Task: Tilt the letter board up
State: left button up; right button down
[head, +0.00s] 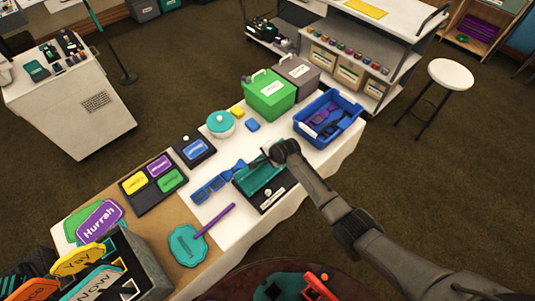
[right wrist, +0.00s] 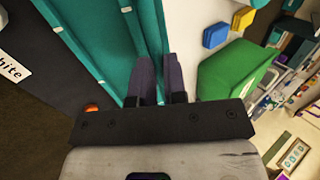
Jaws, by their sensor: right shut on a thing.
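The letter board is a teal ribbed panel (head: 258,180) on a dark base (head: 277,196) with a small white label, near the table's right front edge. The panel seems raised at an angle from the base, though its exact tilt is hard to judge. My right gripper (head: 270,155) is at the panel's far right end. In the right wrist view, my right gripper's dark fingers (right wrist: 160,78) are shut on the edge of the teal panel (right wrist: 108,40). The dark base (right wrist: 65,85) shows at the left there. My left gripper is not in view.
A blue tray (head: 337,128) with props stands behind my right arm. A teal paddle sign (head: 187,245) lies left of the board.

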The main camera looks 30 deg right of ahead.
jog(key=shift+s+f, duration=0.1)
jog(key=shift+f, duration=0.05)
jog(key=c, duration=1.2)
grip_release()
jog(key=shift+s, duration=0.1)
jog(key=shift+o, duration=0.2)
jog(key=shift+r, duration=0.3)
jog(key=p+v, duration=0.3)
jog(key=v, duration=1)
jog(key=shift+d, duration=0.15)
